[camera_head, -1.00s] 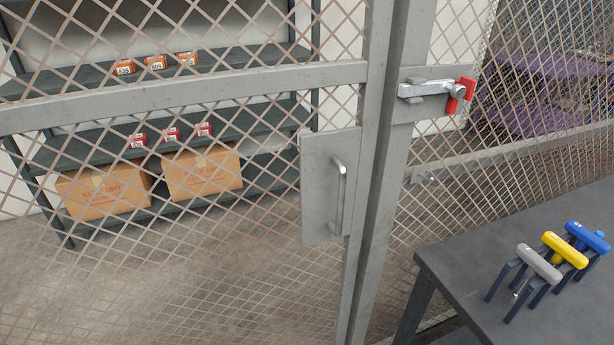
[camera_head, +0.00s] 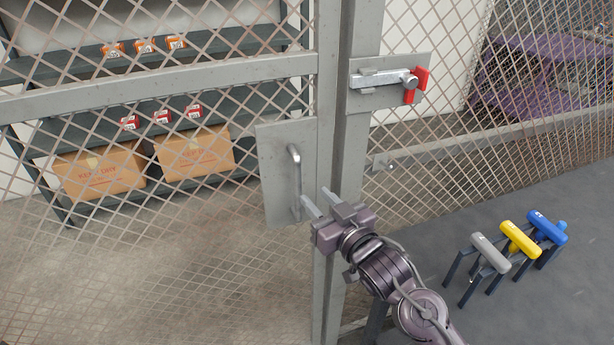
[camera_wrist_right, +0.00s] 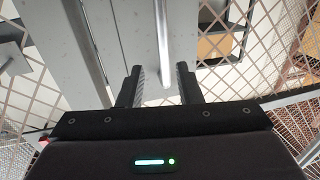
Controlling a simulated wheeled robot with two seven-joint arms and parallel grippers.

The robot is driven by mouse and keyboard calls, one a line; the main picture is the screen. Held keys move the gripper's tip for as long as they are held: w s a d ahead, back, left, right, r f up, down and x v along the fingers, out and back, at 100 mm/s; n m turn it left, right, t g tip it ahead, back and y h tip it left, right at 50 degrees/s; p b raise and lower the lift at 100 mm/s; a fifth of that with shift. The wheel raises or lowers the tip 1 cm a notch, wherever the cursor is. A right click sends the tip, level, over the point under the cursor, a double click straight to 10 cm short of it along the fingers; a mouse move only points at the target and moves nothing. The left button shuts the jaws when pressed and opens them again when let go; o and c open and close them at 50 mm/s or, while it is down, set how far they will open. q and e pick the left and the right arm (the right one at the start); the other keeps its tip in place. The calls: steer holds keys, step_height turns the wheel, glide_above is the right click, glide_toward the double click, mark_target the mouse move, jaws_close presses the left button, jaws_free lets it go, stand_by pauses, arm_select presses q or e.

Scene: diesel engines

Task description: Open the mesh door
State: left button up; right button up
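The mesh door (camera_head: 160,88) stands at the left in the head view and looks closed against its post. A metal plate on it carries an upright bar handle (camera_head: 296,180). My right gripper (camera_head: 316,197) is open, just right of the handle, with its fingers pointing at the door. In the right wrist view, the handle (camera_wrist_right: 162,40) lines up between the two open fingers (camera_wrist_right: 160,74), with a gap on both sides. How deep it sits between them is unclear. My left gripper is not in view.
A latch bolt (camera_head: 375,80) with a red end (camera_head: 417,84) is on the fixed frame right of the door. A dark table (camera_head: 560,275) at the right holds grey, yellow and blue T-handled tools (camera_head: 519,239). Behind the mesh are shelves with cartons (camera_head: 97,172).

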mark_target(299, 180)
steer(key=x, duration=0.2)
steer(key=p+x, duration=0.1)
steer(key=x, duration=0.1)
steer(key=r+p+x, duration=0.1)
steer(key=x, duration=0.1)
steer(key=shift+w+a, duration=0.2)
steer(key=shift+a, duration=0.25)
steer(key=shift+w+a+f, duration=0.15)
steer(key=shift+w+a, duration=0.15)
steer(key=shift+w, duration=0.15)
jaws_close()
